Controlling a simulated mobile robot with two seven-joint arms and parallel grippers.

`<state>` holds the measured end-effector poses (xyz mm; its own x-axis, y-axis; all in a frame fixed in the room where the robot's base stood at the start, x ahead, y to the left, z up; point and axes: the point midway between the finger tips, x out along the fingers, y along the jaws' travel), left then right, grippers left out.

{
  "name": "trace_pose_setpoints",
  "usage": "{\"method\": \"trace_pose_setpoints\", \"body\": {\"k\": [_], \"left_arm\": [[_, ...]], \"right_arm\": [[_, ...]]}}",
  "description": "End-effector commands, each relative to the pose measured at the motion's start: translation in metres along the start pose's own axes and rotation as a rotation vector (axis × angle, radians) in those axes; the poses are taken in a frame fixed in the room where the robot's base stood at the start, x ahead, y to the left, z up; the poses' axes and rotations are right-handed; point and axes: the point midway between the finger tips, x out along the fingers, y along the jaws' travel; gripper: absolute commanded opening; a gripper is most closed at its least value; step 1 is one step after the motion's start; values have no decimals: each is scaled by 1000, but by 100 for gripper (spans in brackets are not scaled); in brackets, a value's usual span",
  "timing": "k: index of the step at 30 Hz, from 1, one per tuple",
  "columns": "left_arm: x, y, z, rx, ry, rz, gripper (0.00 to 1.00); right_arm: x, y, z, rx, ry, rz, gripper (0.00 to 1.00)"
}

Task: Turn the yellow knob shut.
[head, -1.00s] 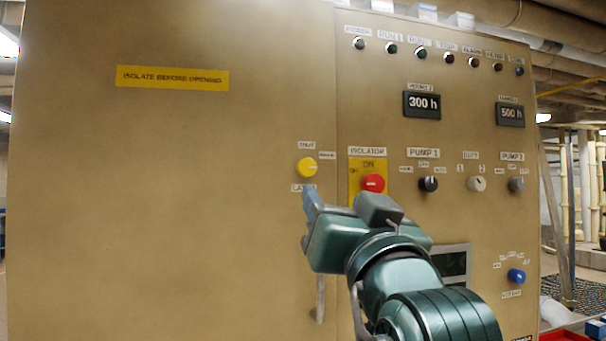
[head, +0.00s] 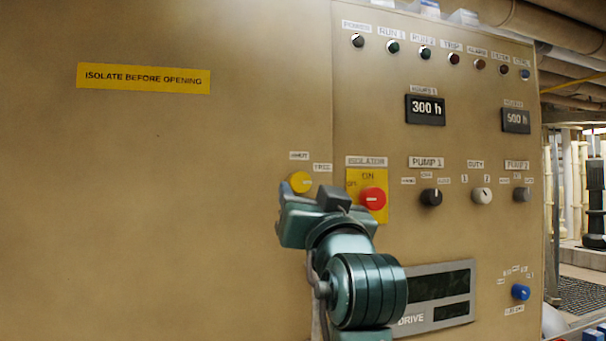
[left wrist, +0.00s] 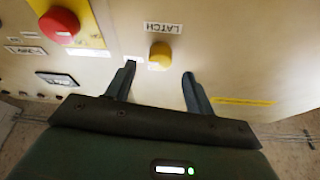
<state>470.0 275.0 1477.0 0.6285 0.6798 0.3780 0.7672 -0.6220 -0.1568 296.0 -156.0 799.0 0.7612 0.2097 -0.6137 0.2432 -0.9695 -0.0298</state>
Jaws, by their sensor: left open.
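The yellow knob (head: 300,182) is on the tan cabinet door, left of the red isolator knob. Its lower part is hidden by my gripper in the head view. The gap from fingertips to knob is small, and I see no contact. My right gripper is not in view.
The red isolator knob (head: 373,198) on its yellow plate is close to the right of my gripper. Pump and duty knobs (head: 431,197), a drive display (head: 438,290) and a blue knob (head: 520,292) are further right. The cabinet door's left side (head: 150,200) is clear.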

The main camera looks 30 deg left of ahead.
Motion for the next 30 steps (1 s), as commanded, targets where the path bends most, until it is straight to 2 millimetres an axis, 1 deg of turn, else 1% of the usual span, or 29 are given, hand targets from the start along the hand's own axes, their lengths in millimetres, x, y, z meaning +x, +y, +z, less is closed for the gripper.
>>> {"method": "trace_pose_setpoints", "body": {"k": [1,3,7,12,19,30], "left_arm": [[11,-1,-3,4,0,-2,54],[22,-1,-2,2,-1,-1,54],[35,0,-2,1,0,-1,54],[41,0,0,-1,0,1,54],[41,0,0,-1,0,1,54],[41,0,0,-1,0,1,23]], "right_arm": [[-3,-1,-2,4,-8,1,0],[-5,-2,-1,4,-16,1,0],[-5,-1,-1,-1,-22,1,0],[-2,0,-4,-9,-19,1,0],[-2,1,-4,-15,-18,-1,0],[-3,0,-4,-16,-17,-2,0]]}}
